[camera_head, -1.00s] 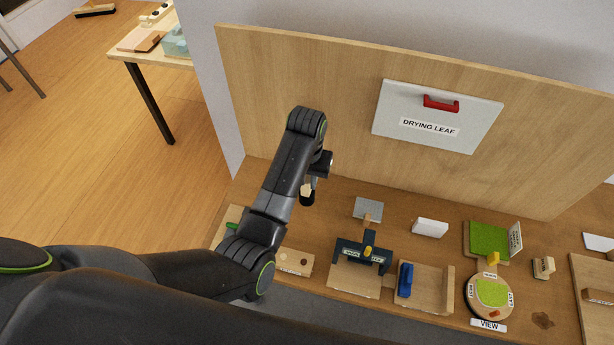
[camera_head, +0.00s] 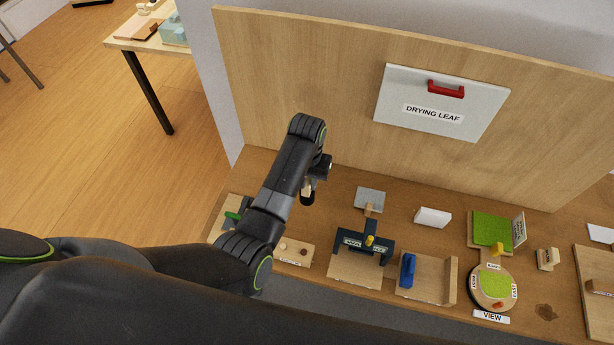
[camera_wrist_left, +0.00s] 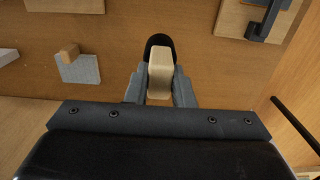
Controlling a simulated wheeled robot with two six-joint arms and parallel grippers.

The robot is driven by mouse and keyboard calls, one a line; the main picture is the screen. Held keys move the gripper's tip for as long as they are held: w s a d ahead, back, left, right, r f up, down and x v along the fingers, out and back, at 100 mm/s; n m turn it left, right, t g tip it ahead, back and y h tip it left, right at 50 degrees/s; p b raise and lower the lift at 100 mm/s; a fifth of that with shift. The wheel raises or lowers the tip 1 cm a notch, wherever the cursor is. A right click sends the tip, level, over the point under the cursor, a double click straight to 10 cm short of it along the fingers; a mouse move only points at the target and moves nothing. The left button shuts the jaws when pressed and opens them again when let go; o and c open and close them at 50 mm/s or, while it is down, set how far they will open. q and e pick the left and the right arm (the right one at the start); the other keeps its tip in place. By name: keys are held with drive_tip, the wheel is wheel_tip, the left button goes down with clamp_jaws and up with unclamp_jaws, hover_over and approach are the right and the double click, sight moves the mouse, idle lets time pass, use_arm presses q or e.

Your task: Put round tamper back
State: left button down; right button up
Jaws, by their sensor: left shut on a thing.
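The round tamper has a pale wooden handle and a black round foot. My left gripper (camera_head: 309,184) is shut on the round tamper (camera_head: 307,198) and holds it above the brown bench, in front of the upright wooden panel. In the left wrist view the wooden handle (camera_wrist_left: 160,75) sits between the two grey fingers, with the black foot beyond it. A grey square plate with a wooden handle (camera_head: 370,198) lies on the bench to the right of the gripper. My right gripper is out of view.
A small labelled board (camera_head: 295,251) lies beside my left arm, with a green-handled thing (camera_head: 232,216) left of it. A dark blue stand (camera_head: 363,243), a blue-handled tray (camera_head: 428,280) and a round turntable (camera_head: 493,290) stand to the right. The drying leaf panel (camera_head: 440,103) is on the upright panel.

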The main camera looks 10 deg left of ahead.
use_arm(q)
drive_tip(key=shift+f+b, duration=0.5)
drive_tip(key=shift+f, duration=0.8)
drive_tip(key=shift+f+b, duration=1)
drive_tip(key=shift+f, duration=1.2)
drive_tip(key=shift+f, duration=0.25)
drive_tip(key=c, duration=1.2)
unclamp_jaws()
drive_tip(key=shift+o, duration=0.2)
wheel_tip(320, 180, up, 12)
drive_tip(key=shift+w+f+b, duration=0.1)
drive_tip(key=shift+f+b, duration=0.1)
drive_tip(key=shift+b, duration=0.55)
wheel_tip(320, 180, up, 4)
drive_tip(key=p, duration=0.3)
drive_tip(key=shift+p, duration=0.4)
drive_tip(key=shift+r+p, duration=0.9)
drive_tip(key=shift+f, duration=0.1)
